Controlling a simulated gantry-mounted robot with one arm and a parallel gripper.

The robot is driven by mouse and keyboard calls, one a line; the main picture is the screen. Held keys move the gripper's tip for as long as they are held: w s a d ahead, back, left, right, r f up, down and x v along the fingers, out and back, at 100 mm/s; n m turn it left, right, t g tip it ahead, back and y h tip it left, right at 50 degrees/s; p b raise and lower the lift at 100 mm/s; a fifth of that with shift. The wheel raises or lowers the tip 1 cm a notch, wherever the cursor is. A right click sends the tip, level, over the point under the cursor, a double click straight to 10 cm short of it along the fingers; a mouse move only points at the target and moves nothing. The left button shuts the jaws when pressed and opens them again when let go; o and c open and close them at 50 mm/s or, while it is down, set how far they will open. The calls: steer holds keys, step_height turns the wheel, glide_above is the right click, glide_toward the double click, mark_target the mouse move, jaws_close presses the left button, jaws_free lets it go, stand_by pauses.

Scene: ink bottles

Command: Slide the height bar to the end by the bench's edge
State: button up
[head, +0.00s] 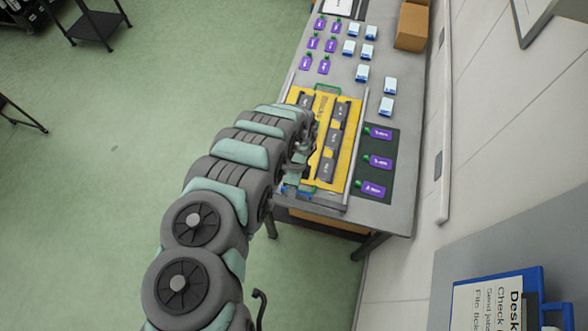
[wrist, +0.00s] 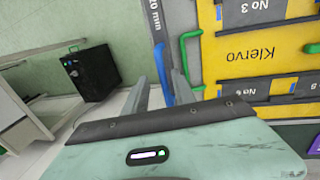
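A grey height bar (wrist: 153,25) marked "20 mm" runs along the bench's edge in the wrist view, beside the yellow case. It has a blue upright part (wrist: 163,70). In the head view the grey bar (head: 325,202) crosses the near end of the case, close to the bench's near edge. My gripper (wrist: 162,90) has its fingers apart, one on each side of the blue part; I cannot tell whether they touch it. In the head view my gripper (head: 296,172) is mostly hidden by my arm, over the case's near left corner.
The yellow case (head: 352,118) holds dark numbered blocks and has green handles (wrist: 189,50). Rails flank it. Purple bottles (head: 377,162) lie on a dark mat to its right; more purple and white-blue items stand farther back. Open floor lies beyond the bench's edge.

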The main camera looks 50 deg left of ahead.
steer(key=shift+w+a+r, duration=0.1)
steer(key=shift+w+r, duration=0.1)
steer(key=shift+r, duration=0.25)
step_height(320, 180, up, 10)
steer(key=w+b, duration=0.1)
steer(key=shift+w+a+f, duration=0.15)
steer(key=shift+w+a, duration=0.05)
steer(key=shift+a, duration=0.25)
stand_by(0.4)
